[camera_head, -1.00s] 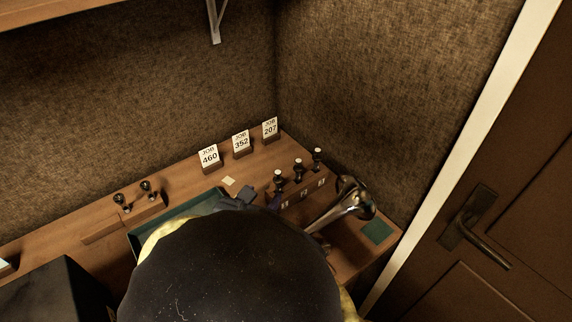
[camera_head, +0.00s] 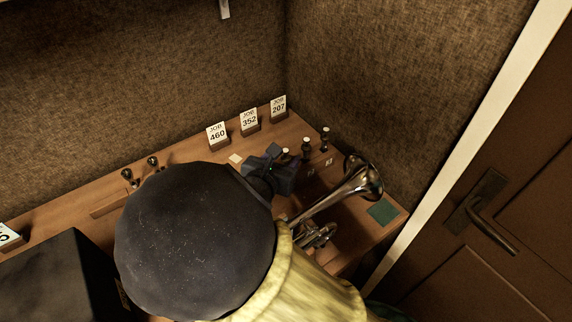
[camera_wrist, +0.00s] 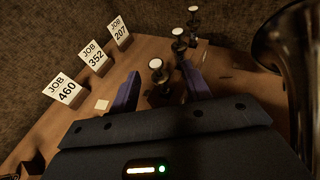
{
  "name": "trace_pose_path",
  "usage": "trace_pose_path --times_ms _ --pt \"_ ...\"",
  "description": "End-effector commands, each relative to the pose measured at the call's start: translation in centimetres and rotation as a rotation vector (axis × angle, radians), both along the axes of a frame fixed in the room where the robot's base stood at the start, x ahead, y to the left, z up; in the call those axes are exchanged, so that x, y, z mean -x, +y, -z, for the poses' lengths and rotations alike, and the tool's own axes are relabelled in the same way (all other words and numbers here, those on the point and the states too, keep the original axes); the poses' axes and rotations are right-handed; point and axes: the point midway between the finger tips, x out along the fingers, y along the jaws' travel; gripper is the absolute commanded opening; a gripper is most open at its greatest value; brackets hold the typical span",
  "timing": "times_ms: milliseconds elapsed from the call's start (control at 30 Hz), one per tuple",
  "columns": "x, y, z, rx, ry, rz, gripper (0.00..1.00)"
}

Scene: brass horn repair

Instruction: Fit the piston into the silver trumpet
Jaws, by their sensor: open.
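The silver trumpet lies on the bench at the right in the head view, its bell (camera_head: 368,181) toward the back and its valve section (camera_head: 318,236) partly behind my arm. The bell also edges into the wrist view (camera_wrist: 293,60). Three pistons stand in a row in a wooden rack: the near one (camera_wrist: 156,72), the middle one (camera_wrist: 178,42) and the far one (camera_wrist: 193,18). My gripper (camera_wrist: 162,88) is open above the bench, one purple finger on each side of the near piston in the picture; I cannot tell whether they touch it. The head view shows my gripper (camera_head: 270,172) over the rack's near end.
Cards for JOB 460 (camera_head: 217,134), JOB 352 (camera_head: 249,121) and JOB 207 (camera_head: 278,106) stand along the back wall. A green pad (camera_head: 382,210) lies right of the trumpet. A door (camera_head: 500,220) is at the right.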

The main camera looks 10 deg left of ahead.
Motion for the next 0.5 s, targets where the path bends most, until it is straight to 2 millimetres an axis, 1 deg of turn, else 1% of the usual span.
trace_pose_path --times_ms 100,233,500 --pt "-1.6 0.0 0.8 0.003 -0.002 -0.001 0.48" --pt "-3.0 0.0 1.3 0.000 -0.001 -0.005 0.48" --pt "-3.3 0.0 1.5 -0.001 0.000 -0.006 0.48"
